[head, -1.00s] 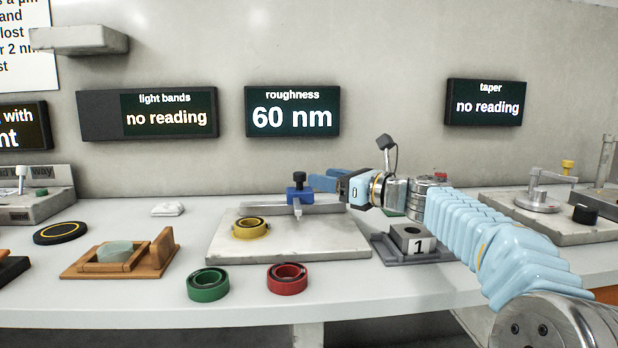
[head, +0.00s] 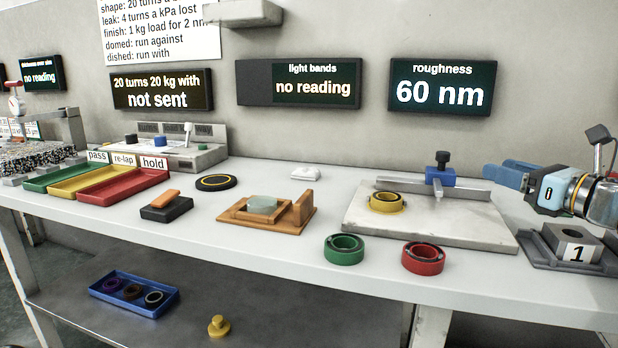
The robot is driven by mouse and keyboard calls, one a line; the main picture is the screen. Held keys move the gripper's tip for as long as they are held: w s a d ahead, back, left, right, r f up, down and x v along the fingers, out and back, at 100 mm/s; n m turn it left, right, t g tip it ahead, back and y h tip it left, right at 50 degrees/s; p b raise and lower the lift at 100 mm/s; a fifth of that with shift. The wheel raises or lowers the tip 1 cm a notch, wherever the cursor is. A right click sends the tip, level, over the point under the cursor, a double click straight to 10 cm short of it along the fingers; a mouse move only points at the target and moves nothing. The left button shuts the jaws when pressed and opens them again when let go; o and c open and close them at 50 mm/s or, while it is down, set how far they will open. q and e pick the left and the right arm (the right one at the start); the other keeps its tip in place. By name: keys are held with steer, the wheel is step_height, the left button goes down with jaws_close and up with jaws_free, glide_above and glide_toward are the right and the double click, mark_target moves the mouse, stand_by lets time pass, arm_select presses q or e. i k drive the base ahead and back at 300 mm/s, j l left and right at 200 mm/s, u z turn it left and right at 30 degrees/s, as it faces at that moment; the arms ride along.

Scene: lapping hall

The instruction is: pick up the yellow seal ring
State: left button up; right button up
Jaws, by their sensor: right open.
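The yellow seal ring (head: 386,203) lies flat on the left part of the pale stone plate (head: 430,225) under the roughness display. A blue block with a stylus (head: 440,177) sits on a rail just behind and right of the ring. My right gripper (head: 512,174) comes in from the right, its blue fingers pointing left. It is open and empty, to the right of the blue block and well apart from the ring. My left gripper is out of view.
A green ring (head: 344,250) and a red ring (head: 423,258) lie at the bench front. A wooden fixture (head: 304,210) stands left of the plate. A grey block marked 1 (head: 572,243) is below my right gripper. Green, yellow and red trays (head: 122,187) are at left.

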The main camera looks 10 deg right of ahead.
mark_target(381, 201)
steer(key=k+l, duration=0.15)
steer(key=k, duration=0.35)
steer(key=k+l, duration=0.2)
steer(key=k, duration=0.25)
steer(key=k+l, duration=0.15)
steer(key=k, duration=0.35)
